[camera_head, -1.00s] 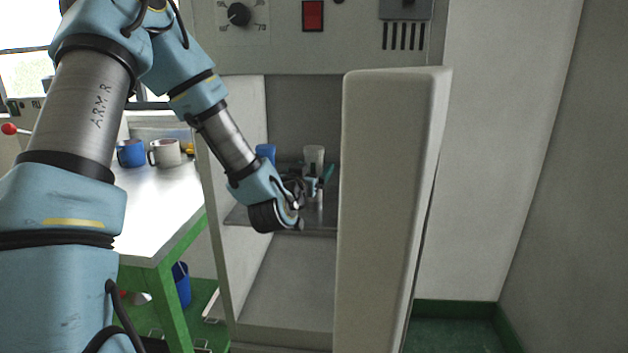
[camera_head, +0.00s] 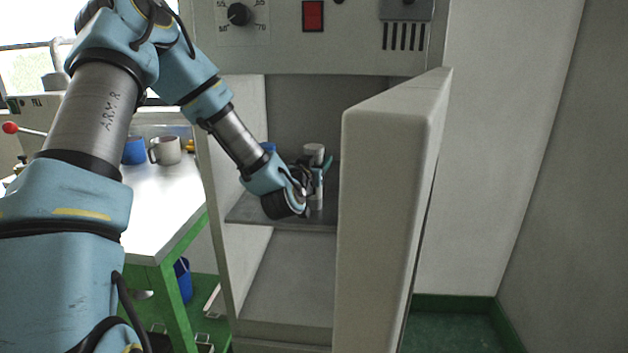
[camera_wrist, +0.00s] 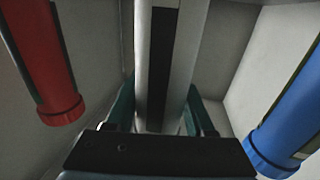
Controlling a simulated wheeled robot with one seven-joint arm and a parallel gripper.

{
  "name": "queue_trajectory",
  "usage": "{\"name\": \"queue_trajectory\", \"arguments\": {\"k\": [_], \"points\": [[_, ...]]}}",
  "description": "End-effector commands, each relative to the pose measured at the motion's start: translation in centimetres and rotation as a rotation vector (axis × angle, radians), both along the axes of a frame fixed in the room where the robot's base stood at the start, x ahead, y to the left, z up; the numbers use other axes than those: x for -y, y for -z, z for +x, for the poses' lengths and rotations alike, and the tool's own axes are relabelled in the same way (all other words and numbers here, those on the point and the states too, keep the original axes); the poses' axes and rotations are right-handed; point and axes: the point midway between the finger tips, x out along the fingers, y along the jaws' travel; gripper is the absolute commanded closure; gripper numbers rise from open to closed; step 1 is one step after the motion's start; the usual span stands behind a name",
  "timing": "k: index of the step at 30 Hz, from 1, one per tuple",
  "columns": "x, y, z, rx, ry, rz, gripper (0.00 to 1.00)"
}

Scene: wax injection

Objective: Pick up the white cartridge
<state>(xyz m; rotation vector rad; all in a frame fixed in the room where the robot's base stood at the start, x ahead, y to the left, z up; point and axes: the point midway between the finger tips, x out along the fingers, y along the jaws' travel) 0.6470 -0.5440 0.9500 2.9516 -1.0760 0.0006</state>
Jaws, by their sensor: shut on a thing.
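The white cartridge (camera_wrist: 183,60), with a dark strip along its length, stands between the teal fingers of my gripper (camera_wrist: 160,110) in the wrist view. My gripper is shut on it. In the head view the cartridge's pale top (camera_head: 314,149) rises above my gripper (camera_head: 315,180), inside the open cabinet. Its lower end shows just over the shelf; I cannot tell whether it touches. In the wrist view a red cartridge (camera_wrist: 48,75) is to the left and a blue cartridge (camera_wrist: 285,125) to the right, both apart from my fingers. In the head view the red one is hidden.
The cabinet shelf (camera_head: 245,210) carries this work area. The cabinet door (camera_head: 385,200) stands open at the right of the opening. A workbench (camera_head: 165,215) with a blue mug (camera_head: 133,151) and a grey mug (camera_head: 165,151) is to the left. The space below the shelf is clear.

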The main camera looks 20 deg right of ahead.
Motion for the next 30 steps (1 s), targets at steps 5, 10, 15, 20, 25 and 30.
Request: {"name": "queue_trajectory", "arguments": {"k": [5,10,15,20,25,30], "points": [[0.0,0.0,0.0,0.0,0.0,0.0,0.76],[0.0,0.0,0.0,0.0,0.0,0.0,0.95],[0.0,0.0,0.0,0.0,0.0,0.0,1.0],[0.0,-0.1,0.0,0.001,0.0,-0.001,1.0],[0.0,-0.4,0.0,0.002,0.0,-0.001,1.0],[0.0,-1.8,0.0,0.005,0.0,-0.002,1.0]]}}
